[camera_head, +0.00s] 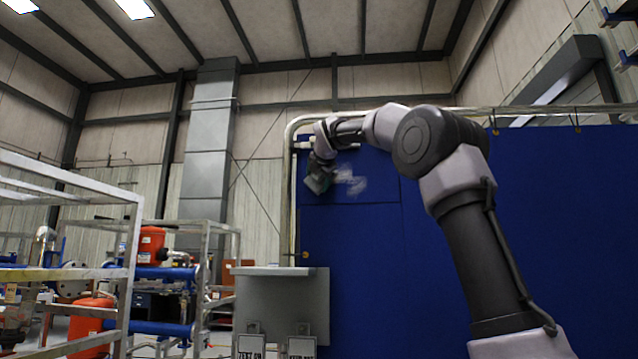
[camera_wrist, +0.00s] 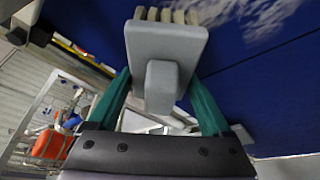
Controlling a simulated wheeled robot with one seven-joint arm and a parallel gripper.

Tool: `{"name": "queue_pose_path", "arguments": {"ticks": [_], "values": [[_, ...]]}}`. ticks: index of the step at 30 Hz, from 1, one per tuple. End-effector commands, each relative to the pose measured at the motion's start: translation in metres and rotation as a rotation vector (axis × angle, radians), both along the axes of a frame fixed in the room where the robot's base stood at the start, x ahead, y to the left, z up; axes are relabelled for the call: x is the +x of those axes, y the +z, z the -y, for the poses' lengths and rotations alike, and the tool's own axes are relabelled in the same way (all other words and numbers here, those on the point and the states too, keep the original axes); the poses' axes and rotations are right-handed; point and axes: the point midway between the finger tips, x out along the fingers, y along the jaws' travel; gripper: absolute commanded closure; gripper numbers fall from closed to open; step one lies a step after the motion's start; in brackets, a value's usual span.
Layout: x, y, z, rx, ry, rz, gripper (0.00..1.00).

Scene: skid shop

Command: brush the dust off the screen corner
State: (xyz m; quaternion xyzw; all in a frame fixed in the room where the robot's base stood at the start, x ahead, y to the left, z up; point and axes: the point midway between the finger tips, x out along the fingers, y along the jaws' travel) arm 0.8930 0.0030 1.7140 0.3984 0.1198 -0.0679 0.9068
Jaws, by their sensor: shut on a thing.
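A large blue screen (camera_head: 370,270) hangs from a pale pipe frame. A pale dust patch (camera_head: 350,182) lies near its upper left corner; it also shows at the top right of the wrist view (camera_wrist: 262,16). My gripper (camera_head: 320,178) is at that corner, just left of the dust. In the wrist view its green fingers (camera_wrist: 160,98) are shut on the handle of a grey brush (camera_wrist: 165,46). The brush's pale bristles point away from me, beside the dust. Whether they touch the screen cannot be told. The brush is hard to make out in the head view.
The pale pipe frame (camera_head: 289,190) runs down the screen's left edge and along its top. Metal racks (camera_head: 70,275) with red and blue equipment stand at the left.

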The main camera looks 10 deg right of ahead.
Motion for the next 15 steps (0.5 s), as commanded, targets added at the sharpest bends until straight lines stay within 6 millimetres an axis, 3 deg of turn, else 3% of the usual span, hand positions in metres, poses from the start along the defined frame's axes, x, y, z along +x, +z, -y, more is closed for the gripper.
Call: {"name": "queue_pose_path", "arguments": {"ticks": [5,15], "values": [[-0.001,0.006,0.003,-0.001,-0.002,0.001,0.61],[-0.012,0.006,0.029,0.001,-0.003,0.001,0.61]]}}
